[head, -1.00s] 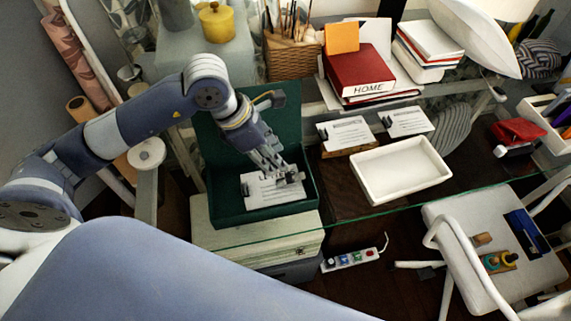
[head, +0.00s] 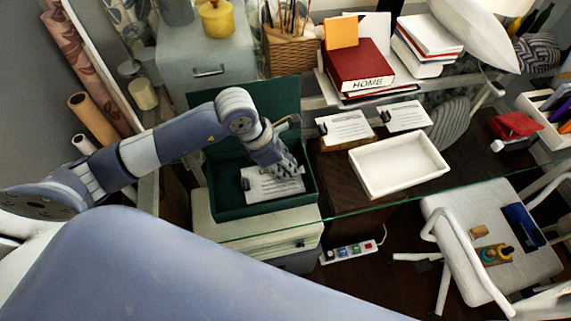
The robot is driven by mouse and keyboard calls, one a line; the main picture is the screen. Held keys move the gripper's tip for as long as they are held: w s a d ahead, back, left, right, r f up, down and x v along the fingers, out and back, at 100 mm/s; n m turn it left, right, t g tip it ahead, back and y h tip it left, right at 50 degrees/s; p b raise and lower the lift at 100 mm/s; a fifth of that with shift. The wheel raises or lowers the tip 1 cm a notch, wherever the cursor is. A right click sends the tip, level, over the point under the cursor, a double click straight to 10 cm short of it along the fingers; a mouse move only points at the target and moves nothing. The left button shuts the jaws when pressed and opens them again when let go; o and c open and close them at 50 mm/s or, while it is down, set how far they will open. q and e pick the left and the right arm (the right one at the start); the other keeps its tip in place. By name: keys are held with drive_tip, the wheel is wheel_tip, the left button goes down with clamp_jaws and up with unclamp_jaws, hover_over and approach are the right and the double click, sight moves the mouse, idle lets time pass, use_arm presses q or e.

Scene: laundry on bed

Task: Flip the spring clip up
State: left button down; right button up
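A white printed card (head: 262,186) lies in an open dark green box (head: 262,208). A small dark spring clip (head: 246,184) shows at the card's left edge; it is too small to tell which way its levers lie. My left gripper (head: 288,172) reaches down into the box, with its fingers over the upper right part of the card and partly hiding it. Its fingers are too small and overlapped to tell whether they are open or shut, or touch the card. My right gripper is not in view.
Two more printed cards (head: 345,128) (head: 405,117) with dark clips lie to the right, above an empty white tray (head: 399,165). A glass edge (head: 380,208) crosses the middle. A wicker basket (head: 290,50) and a red HOME book (head: 357,66) stand behind.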

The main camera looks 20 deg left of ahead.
use_arm(q)
drive_tip(key=shift+w+r, duration=0.1)
drive_tip(key=shift+r, duration=0.1)
drive_tip(key=shift+w+d+r+g+y+p, duration=0.2)
drive_tip(key=shift+r+g+y+p, duration=0.15)
drive_tip(key=shift+y, duration=0.2)
drive_tip(key=shift+w+d+r+g+y+p, duration=0.1)
drive_tip(key=shift+d+r+g+y+p, duration=0.1)
drive_tip(key=shift+g+y+p, duration=0.25)
drive_tip(key=shift+w+d+r+g+y, duration=0.1)
drive_tip(key=shift+d+r+g+y, duration=0.15)
drive_tip(key=shift+y, duration=0.35)
drive_tip(key=shift+w+d+r+g+y+b, duration=0.15)
drive_tip(key=shift+g+y+b, duration=0.15)
drive_tip(key=shift+y, duration=0.2)
drive_tip(key=shift+d+f+g+y+b, duration=0.1)
drive_tip(key=shift+g+y+b, duration=0.1)
drive_tip(key=shift+g+y, duration=0.25)
drive_tip(key=shift+d+r+y, duration=0.1)
drive_tip(key=shift+y, duration=0.15)
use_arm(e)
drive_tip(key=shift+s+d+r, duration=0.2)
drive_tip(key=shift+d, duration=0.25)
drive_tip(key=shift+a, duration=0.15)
